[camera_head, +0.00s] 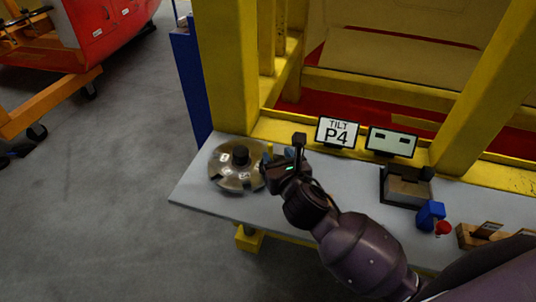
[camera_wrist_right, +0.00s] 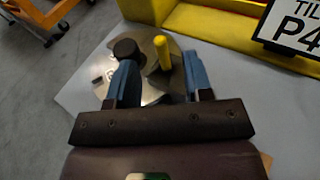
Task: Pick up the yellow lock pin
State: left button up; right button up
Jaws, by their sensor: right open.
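The yellow lock pin (camera_wrist_right: 163,52) stands up from a round metal disc (camera_wrist_right: 103,62) in the right wrist view. My right gripper (camera_wrist_right: 159,72) is open, with its two blue fingers on either side of the pin in that picture. I cannot tell whether the pin is fully between the fingertips or just beyond them. My left gripper is out of view.
A black knob (camera_head: 240,155) rises from the disc's middle. Behind the grey table (camera_head: 200,200) stand a "TILT P4" sign (camera_head: 337,132), a second display (camera_head: 391,142) and yellow frame posts.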

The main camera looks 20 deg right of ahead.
aim_at(271, 147)
jog(key=shift+x, duration=4.2)
jog(key=shift+f, duration=0.15)
grip_shut()
